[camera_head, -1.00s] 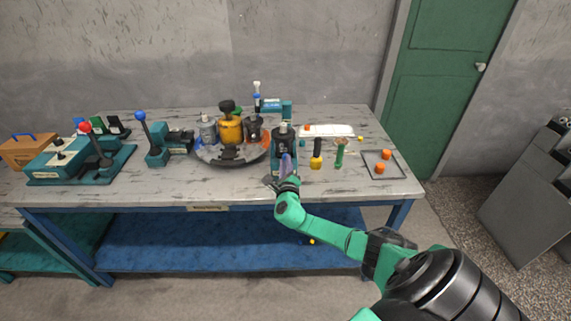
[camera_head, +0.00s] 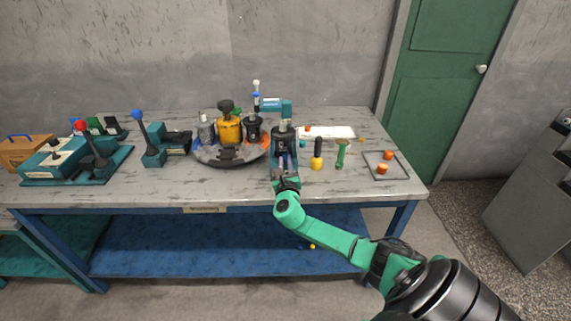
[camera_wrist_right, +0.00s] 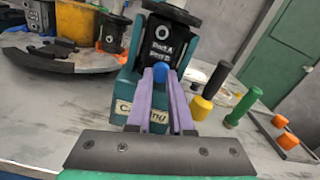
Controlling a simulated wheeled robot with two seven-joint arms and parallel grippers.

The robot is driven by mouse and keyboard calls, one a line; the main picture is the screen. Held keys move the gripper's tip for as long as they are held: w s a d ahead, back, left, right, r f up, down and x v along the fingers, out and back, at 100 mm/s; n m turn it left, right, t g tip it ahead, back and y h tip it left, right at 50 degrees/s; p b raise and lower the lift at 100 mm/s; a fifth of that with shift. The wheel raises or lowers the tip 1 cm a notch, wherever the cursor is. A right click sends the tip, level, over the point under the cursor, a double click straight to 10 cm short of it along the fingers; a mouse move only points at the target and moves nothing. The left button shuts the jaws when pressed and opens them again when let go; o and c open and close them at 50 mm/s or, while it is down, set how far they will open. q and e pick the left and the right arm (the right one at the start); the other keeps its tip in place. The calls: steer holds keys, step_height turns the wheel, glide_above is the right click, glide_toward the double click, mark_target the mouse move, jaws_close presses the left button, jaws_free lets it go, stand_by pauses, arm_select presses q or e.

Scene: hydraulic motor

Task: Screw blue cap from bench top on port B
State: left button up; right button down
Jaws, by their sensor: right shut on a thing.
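My right gripper (camera_wrist_right: 160,80) is shut on the blue cap (camera_wrist_right: 160,71), held between the tips of its two purple fingers. In the head view the right gripper (camera_head: 285,162) is at the front of the teal motor stand (camera_head: 286,110); the cap is too small to make out there. In the wrist view the cap is just in front of and below the black motor face (camera_wrist_right: 160,38) with the "Port A" and "Port B" labels. A port opening shows above the labels. I cannot tell whether the cap touches the motor. My left gripper is not in view.
A round dark tray (camera_head: 232,160) with a yellow canister (camera_head: 229,130) stands left of the motor. A black-and-yellow screwdriver (camera_head: 317,155) and a green-handled tool (camera_head: 341,154) stand close on the right. A wire-edged tray (camera_head: 383,174) holds orange caps. The bench front is clear.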

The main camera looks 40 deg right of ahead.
steer(key=shift+f+m+b, duration=0.2)
steer(key=shift+m+b, duration=0.45)
steer(key=shift+m, duration=0.05)
steer(key=m+b, duration=0.2)
steer(key=m, duration=0.1)
steer(key=shift+r, duration=0.25)
steer(key=c, duration=0.9)
jaws_free()
steer(key=shift+d, duration=0.1)
steer(key=shift+w, duration=0.1)
